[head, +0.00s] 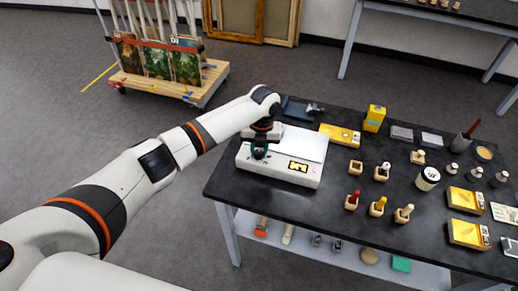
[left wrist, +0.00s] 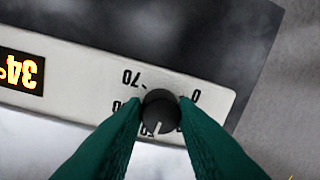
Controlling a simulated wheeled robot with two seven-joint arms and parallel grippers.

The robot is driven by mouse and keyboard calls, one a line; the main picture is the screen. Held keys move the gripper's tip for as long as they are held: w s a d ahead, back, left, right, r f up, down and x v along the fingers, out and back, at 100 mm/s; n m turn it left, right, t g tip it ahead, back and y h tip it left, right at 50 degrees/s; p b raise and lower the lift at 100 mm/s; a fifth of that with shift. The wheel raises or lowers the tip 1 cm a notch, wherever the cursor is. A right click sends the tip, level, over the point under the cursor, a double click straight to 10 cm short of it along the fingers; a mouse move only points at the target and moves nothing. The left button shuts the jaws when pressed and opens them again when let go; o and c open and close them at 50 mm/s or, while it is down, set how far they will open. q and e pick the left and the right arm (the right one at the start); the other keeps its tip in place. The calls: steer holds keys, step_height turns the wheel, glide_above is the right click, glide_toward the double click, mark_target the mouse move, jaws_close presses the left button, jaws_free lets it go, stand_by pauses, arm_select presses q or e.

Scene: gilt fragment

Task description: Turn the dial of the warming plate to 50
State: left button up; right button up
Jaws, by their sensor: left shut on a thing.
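The warming plate (head: 303,146) is a white box with a pale top at the table's left end. Its display (head: 298,166) glows yellow; in the left wrist view the display (left wrist: 20,72) appears upside down and reads 34. The dial (left wrist: 160,108) is a black round knob with a white pointer mark, pointing down in that picture. Printed marks 0 and 70 show around it; others are partly hidden by the fingers. My left gripper (head: 260,152) reaches down over the plate's left front, and its green fingers (left wrist: 160,120) are shut on the dial. My right gripper is out of view.
The black table (head: 330,205) holds a yellow box (head: 374,118), several wooden blocks, stamps and small jars right of the plate. A lower shelf holds more items. A cart with paintings (head: 158,62) stands at the back left. Open floor lies left of the table.

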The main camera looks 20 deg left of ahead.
mark_target(261, 152)
arm_select(q)
steer(key=shift+r, duration=0.1)
steer(key=o, duration=1)
step_height(261, 152, up, 12)
steer(key=b, duration=0.3)
steer(key=shift+d, duration=0.35)
steer(key=shift+w, duration=0.1)
